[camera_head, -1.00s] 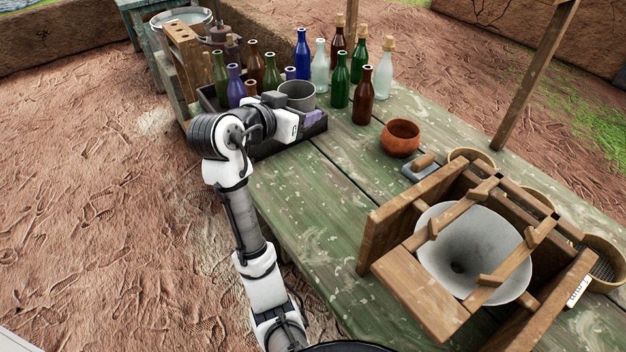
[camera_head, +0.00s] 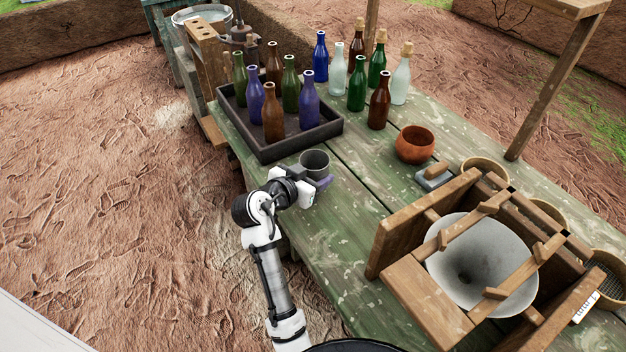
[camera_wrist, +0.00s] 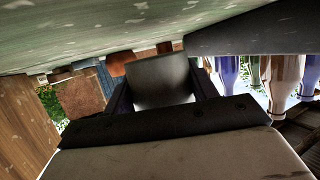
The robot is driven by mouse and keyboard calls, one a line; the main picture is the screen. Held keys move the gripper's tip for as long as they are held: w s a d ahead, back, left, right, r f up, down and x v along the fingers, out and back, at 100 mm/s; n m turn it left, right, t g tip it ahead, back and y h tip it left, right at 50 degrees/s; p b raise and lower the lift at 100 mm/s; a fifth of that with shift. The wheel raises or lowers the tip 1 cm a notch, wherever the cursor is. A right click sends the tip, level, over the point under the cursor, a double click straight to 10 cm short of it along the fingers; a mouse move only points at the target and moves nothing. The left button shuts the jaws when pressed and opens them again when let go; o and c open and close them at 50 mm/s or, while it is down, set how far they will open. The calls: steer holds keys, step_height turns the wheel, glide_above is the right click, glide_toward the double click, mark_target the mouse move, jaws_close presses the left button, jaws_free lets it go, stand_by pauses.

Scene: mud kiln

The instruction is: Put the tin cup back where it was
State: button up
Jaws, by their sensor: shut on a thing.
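The grey tin cup (camera_head: 315,163) is upright in the head view, at the near edge of the green table, just in front of the dark bottle tray. My gripper (camera_head: 318,182) is shut on it from the near side, a finger on each side of the cup. In the wrist view the cup (camera_wrist: 160,80) fills the space between the dark fingers of my gripper (camera_wrist: 162,95). Its underside is hidden in the head view, so I cannot tell if it touches the table.
A dark tray (camera_head: 272,152) with several bottles stands behind the cup. More bottles stand to its right, near a clay bowl (camera_head: 414,145). A wooden frame with a large funnel (camera_head: 470,250) takes the right front. The green table (camera_head: 335,235) is bare between cup and frame.

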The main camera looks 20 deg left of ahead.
steer(key=shift+f, duration=1.4)
steer(key=shift+f, duration=0.2)
steer(key=o, duration=1)
steer(key=shift+r, duration=0.1)
